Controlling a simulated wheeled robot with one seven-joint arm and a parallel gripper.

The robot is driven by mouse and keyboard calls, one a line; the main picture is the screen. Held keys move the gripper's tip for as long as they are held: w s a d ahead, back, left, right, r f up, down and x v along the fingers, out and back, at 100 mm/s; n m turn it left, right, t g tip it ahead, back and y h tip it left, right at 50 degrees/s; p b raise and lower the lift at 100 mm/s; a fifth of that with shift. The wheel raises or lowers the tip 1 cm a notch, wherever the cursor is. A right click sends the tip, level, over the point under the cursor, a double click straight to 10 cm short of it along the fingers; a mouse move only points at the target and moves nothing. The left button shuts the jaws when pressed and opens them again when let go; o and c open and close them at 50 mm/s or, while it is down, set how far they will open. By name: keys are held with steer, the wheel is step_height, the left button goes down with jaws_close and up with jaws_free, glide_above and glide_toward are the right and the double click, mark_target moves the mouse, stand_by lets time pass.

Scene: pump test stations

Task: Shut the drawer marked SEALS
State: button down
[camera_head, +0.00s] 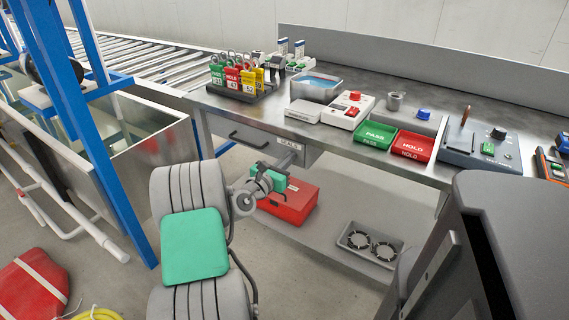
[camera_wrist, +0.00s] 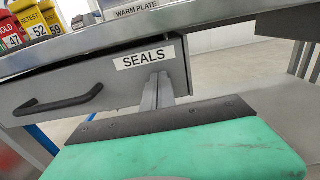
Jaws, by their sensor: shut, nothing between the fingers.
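The grey drawer marked SEALS (camera_head: 250,136) hangs under the front edge of the workbench. It has a dark bar handle on the left and a white label on the right. In the wrist view the drawer front (camera_wrist: 110,85) fills the upper left, with the SEALS label clear to read. My gripper (camera_head: 289,159) is shut and empty, in front of the drawer's right part. In the wrist view its fingers (camera_wrist: 157,86) point at the front just below the label. I cannot tell whether they touch it.
A red toolbox (camera_head: 289,203) stands on the lower shelf below my gripper, and a tray with two fans (camera_head: 371,244) is farther right. Tags, a warm plate, and PASS (camera_head: 376,134) and HOLD (camera_head: 413,146) bins crowd the benchtop. A blue frame post (camera_head: 95,130) stands left.

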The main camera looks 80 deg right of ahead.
steer(key=shift+w+d+r, duration=0.1)
steer(key=shift+d+r, duration=0.1)
steer(key=shift+r, duration=0.2)
steer(key=p+v, duration=0.3)
steer(key=v, duration=1.1)
steer(key=w+a+r+m+t+y+p, duration=0.3)
steer(key=w+a+r+m+y+p, duration=0.25)
steer(key=w+a, duration=0.4)
steer(key=w+a+r+m+t+y+p, duration=0.35)
steer(key=w+a+r+m+p, duration=0.2)
steer(key=w+a+p, duration=0.4)
steer(key=w+a+r+m+t+y+p, duration=0.1)
steer(key=w+a+r+y+p, duration=0.15)
steer(key=a, duration=0.35)
steer(key=w+a+r+m+t+y+p, duration=0.1)
steer(key=w+a+r+t, duration=0.15)
steer(key=a, duration=0.35)
steer(key=s+a+r+y+p, duration=0.1)
steer(key=a+r, duration=0.2)
steer(key=a, duration=0.3)
steer(key=s+a+r+y+p, duration=0.2)
steer(key=a+r, duration=0.1)
steer(key=a, duration=0.3)
steer(key=s+a+r+m+g+y+p, duration=0.1)
steer(key=s+a+r+p, duration=0.1)
steer(key=a, duration=0.4)
steer(key=shift+a+r, duration=0.35)
steer(key=shift+r, duration=0.2)
steer(key=shift+s+y, duration=0.1)
steer(key=shift+y, duration=0.15)
